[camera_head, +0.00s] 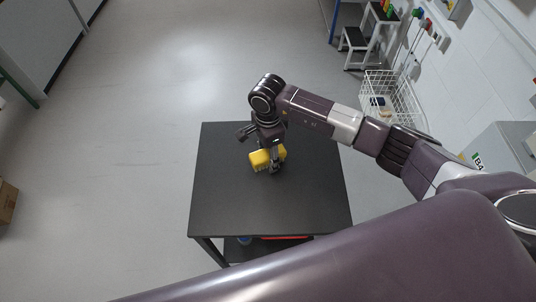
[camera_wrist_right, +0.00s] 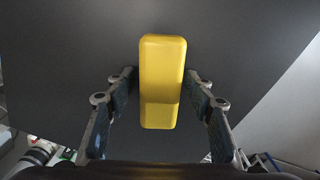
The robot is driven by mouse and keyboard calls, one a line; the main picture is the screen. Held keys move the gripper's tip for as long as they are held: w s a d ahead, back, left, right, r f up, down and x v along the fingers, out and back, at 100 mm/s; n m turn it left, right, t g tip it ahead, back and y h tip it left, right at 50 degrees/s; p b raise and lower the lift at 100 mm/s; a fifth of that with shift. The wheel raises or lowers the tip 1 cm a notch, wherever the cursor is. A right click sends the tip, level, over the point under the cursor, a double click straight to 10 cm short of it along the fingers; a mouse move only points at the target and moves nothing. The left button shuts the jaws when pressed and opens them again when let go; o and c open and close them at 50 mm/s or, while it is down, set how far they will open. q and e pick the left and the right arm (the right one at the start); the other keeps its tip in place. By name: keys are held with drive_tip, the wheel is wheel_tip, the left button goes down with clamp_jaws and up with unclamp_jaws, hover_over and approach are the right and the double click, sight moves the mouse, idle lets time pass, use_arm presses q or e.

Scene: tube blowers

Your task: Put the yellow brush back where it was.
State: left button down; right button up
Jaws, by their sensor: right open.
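The yellow brush (camera_head: 260,160) is on or just above the dark table (camera_head: 320,205); I cannot tell whether it touches the top. My right gripper (camera_head: 272,168) is over it, pointing down, and hides part of it in the head view. In the right wrist view the yellow brush (camera_wrist_right: 162,75) shows as a rounded yellow block, upright in the picture. The fingers of my right gripper (camera_wrist_right: 160,95) stand on both sides of it, with a gap at each side. The right gripper is open. My left gripper is not in view.
The tabletop around the brush is clear. A lower shelf with a red thing (camera_head: 275,238) shows under the front edge. A white wire basket (camera_head: 392,95) and a step stool (camera_head: 357,40) stand at the back right. A cardboard box (camera_head: 7,201) is at the far left.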

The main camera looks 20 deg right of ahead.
sight(268, 152)
wheel_tip(268, 152, up, 11)
drive_tip(key=b, duration=0.3)
drive_tip(key=shift+f+b, duration=0.1)
drive_tip(key=shift+b, duration=0.2)
drive_tip(key=shift+r, duration=0.65)
